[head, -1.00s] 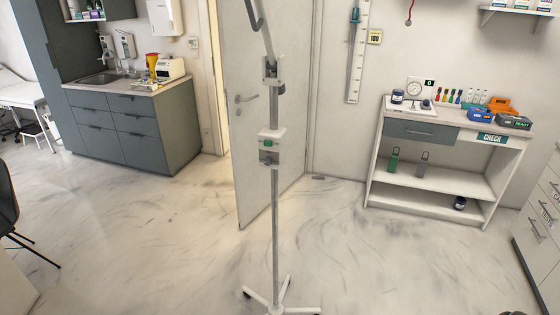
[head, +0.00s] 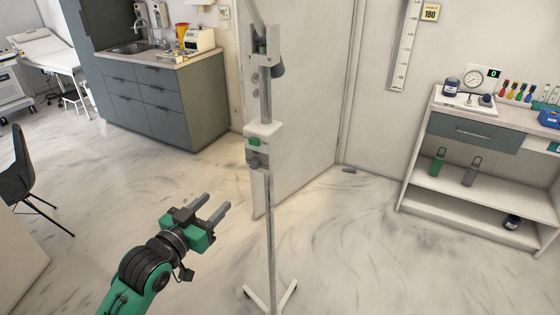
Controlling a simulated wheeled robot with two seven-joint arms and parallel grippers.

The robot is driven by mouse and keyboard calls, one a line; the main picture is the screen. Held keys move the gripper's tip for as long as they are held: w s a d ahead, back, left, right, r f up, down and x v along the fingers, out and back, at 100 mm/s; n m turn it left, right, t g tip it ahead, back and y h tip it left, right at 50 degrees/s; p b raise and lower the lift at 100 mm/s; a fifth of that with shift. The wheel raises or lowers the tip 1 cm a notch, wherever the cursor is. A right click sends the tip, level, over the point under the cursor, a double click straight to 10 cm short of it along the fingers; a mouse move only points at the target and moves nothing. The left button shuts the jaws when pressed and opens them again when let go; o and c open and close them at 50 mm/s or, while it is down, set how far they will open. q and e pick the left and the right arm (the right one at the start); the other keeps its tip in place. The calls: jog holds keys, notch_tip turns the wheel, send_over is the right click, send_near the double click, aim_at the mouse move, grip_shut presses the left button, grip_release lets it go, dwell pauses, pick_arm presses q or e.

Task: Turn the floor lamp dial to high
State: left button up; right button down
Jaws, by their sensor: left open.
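The floor lamp (head: 268,215) stands upright in the middle of the head view, a thin grey pole on a white splayed foot. Partway up the pole is a white control box (head: 263,131) with a green patch (head: 254,142) on its front. A grey dial-like part (head: 256,162) sits just below the green patch; its setting is too small to read. The lamp's head is above the picture. My left gripper (head: 222,205) is open and empty, left of the pole and lower in the picture than the box, its fingers pointing toward the pole. My right gripper is not in view.
A door (head: 310,100) stands behind the lamp. A grey cabinet with a sink (head: 150,90) is at the back left, a dark chair (head: 25,180) at the left. A white shelf unit (head: 470,190) stands at the right. The floor around the lamp is clear.

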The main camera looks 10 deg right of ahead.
aim_at(252, 165)
pick_arm(q)
jog(key=shift+h, duration=0.3)
jog(key=p+x, duration=0.1)
jog(key=x, duration=0.3)
jog(key=r+p+x, duration=0.1)
jog(key=x, duration=0.3)
jog(key=d+r+p+x, duration=0.1)
jog(key=x, duration=0.3)
jog(key=shift+s+d+r, duration=0.15)
jog(key=shift+d, duration=0.1)
jog(key=shift+w+d+p, duration=0.3)
jog(key=shift+w+d, duration=0.1)
jog(key=shift+w, duration=0.05)
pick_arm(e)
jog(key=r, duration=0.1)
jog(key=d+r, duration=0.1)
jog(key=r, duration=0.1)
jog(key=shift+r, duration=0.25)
pick_arm(q)
jog(key=shift+c, duration=0.5)
jog(key=c, duration=0.9)
jog(key=shift+m, duration=0.3)
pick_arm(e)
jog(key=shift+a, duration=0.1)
